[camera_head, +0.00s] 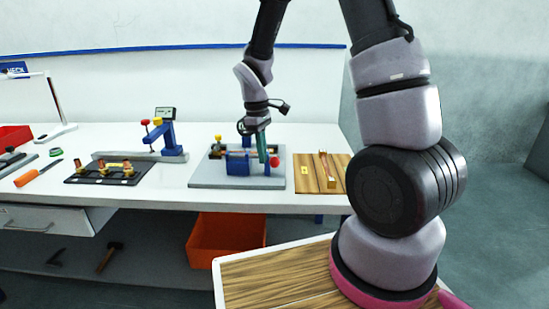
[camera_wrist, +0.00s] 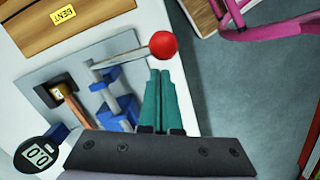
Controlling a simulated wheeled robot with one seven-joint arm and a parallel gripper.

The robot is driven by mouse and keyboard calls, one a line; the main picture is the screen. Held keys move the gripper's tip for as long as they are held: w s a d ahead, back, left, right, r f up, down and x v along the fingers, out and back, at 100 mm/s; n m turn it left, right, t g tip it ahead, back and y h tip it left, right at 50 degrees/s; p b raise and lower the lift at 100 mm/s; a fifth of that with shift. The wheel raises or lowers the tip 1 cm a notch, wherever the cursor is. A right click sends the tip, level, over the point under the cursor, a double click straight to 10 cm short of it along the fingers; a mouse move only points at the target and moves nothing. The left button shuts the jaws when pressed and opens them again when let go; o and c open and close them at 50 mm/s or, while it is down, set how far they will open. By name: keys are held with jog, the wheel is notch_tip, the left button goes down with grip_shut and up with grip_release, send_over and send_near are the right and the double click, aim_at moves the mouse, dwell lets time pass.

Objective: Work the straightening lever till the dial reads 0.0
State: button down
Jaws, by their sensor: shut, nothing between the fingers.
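The straightening fixture stands on a grey base plate (camera_head: 208,177) with blue blocks, and shows in the wrist view with its blue blocks (camera_wrist: 122,106). Its lever has a grey arm (camera_wrist: 118,58) ending in a red knob (camera_wrist: 163,44), also in the head view (camera_head: 274,161). A copper-coloured bar (camera_wrist: 76,106) lies in the fixture. The round black dial (camera_wrist: 38,155) shows digits that look like 00; a decimal point is not clear. My gripper (camera_head: 263,157) has teal fingers, shut and empty. In the wrist view its fingertips (camera_wrist: 160,73) are close to the knob; contact cannot be told.
A wooden board (camera_head: 309,173) with a bar and yellow tag stands right of the fixture; its tag reads BENT in the wrist view (camera_wrist: 63,14). Left are a black mat (camera_head: 84,178) and a blue-armed gauge (camera_head: 164,137). An orange bin (camera_head: 225,236) sits below the bench.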

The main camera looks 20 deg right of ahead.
jog(key=shift+r, duration=0.1)
notch_tip(320, 180, up, 11)
jog(key=shift+w+a+f, duration=0.2)
jog(key=shift+w+a, duration=0.2)
dwell(0.7)
jog(key=s+d+r+m+t+y, duration=0.1)
jog(key=s+d+r+m+t, duration=0.3)
jog(key=s+r+m, duration=0.3)
jog(key=s+d+r+m+t+y, duration=0.1)
jog(key=s+d+r+m+t, duration=0.3)
jog(key=s+r, duration=0.6)
jog(key=m, duration=0.2)
jog(key=shift+d+m+y, duration=0.15)
jog(key=shift+m+y, duration=0.25)
dwell(0.6)
